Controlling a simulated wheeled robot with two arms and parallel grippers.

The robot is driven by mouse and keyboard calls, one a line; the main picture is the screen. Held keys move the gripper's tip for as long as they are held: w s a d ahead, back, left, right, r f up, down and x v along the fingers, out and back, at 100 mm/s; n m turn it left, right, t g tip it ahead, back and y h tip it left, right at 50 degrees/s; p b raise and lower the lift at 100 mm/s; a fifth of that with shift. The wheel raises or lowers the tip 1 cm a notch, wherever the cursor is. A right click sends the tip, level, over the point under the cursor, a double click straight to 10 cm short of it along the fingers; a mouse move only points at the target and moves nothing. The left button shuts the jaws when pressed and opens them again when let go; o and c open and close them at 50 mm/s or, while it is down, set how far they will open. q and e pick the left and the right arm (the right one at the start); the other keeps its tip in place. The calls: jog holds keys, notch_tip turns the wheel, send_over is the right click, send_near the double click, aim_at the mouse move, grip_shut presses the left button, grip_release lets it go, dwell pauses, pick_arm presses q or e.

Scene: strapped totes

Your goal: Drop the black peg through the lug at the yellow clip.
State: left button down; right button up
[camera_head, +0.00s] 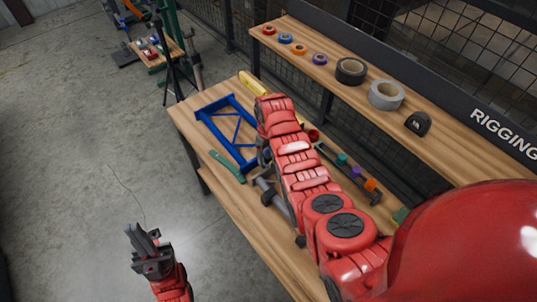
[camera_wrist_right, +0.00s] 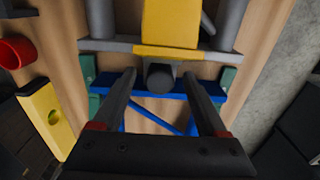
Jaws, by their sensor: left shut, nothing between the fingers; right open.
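In the right wrist view a yellow clip (camera_wrist_right: 171,22) sits on a grey bar (camera_wrist_right: 118,46). A dark round-ended piece (camera_wrist_right: 160,77) shows just below the clip; it may be the black peg, but I cannot tell whether it stands in a lug. My right gripper (camera_wrist_right: 158,76) is open, with its fingertips on either side of this piece. No grip on it shows. In the head view my right arm covers the right gripper and the clip. My left gripper (camera_head: 149,246) is shut and empty, over the floor left of the workbench.
A blue frame (camera_head: 232,130) and green strip (camera_head: 227,166) lie on the workbench (camera_head: 205,167). A dark rack (camera_head: 334,163) holds coloured pieces. A yellow holed block (camera_wrist_right: 45,112) and red ring (camera_wrist_right: 14,52) are at left. Tape rolls (camera_head: 386,94) stand on the shelf.

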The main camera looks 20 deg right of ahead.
jog(key=shift+r, duration=0.45)
notch_tip(320, 180, up, 4)
jog(key=shift+w+r+b, duration=0.1)
jog(key=shift+b, duration=1.1)
notch_tip(320, 180, up, 3)
jog(key=shift+f+p, duration=0.1)
jog(key=shift+p, duration=0.55)
notch_tip(320, 180, up, 10)
jog(key=p, duration=0.7)
jog(key=shift+f, duration=0.25)
jog(key=shift+s, duration=0.2)
